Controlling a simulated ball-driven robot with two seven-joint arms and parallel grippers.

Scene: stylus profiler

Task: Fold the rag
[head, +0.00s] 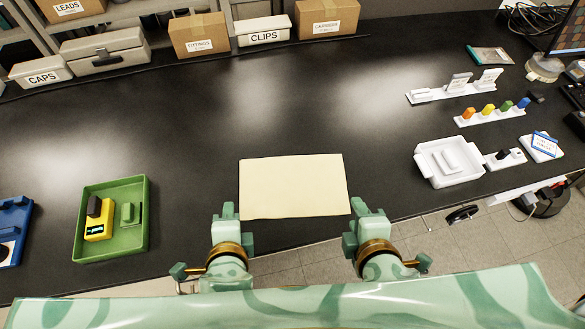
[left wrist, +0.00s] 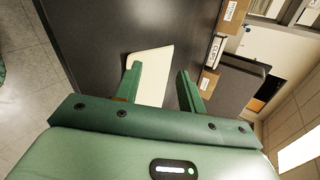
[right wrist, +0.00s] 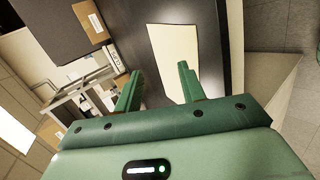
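The rag (head: 293,186) is a cream rectangle lying flat and unfolded on the black bench, near its front edge. My left gripper (head: 231,222) is at the rag's near left corner, and my right gripper (head: 360,220) is at its near right corner. In the left wrist view the rag (left wrist: 152,76) shows between and beyond the parted fingers of the left gripper (left wrist: 160,88). In the right wrist view the rag (right wrist: 180,62) lies beyond the parted fingers of the right gripper (right wrist: 158,88). Both grippers look open and empty. I cannot tell whether either touches the rag.
A green tray (head: 146,220) with a yellow device stands to the left, beside a blue case (head: 14,225). A white tray (head: 433,173) and small racks stand to the right. Boxes such as the CLIPS box (head: 263,36) line the back. The bench behind the rag is clear.

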